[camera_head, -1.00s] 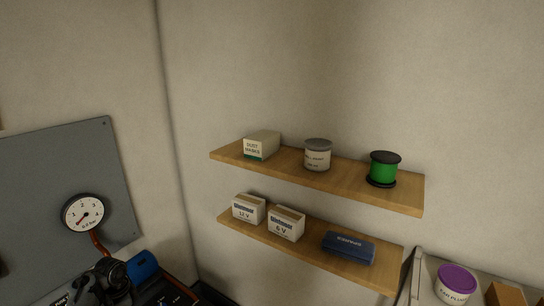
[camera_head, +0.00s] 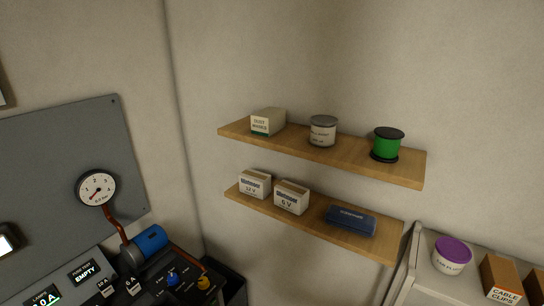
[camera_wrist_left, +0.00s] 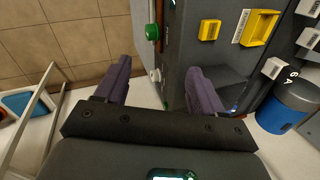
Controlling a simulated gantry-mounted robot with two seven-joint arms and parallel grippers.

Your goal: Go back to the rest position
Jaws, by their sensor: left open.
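My left gripper (camera_wrist_left: 158,68) shows only in the left wrist view. Its two purple-grey fingers are wide apart with nothing held between them. A dark grey unit (camera_wrist_left: 181,60) with a green knob (camera_wrist_left: 152,32) lies beyond and beside the right finger. No gripper shows in the head view, and my right gripper is in neither current view.
Two wooden shelves carry boxes, a tin, a green spool (camera_head: 387,145) and a blue case (camera_head: 351,220). A gauge (camera_head: 96,188) hangs on a grey board. Below are a blue cylinder (camera_head: 150,240) and a control panel. A purple-lidded tub (camera_head: 452,253) stands at right.

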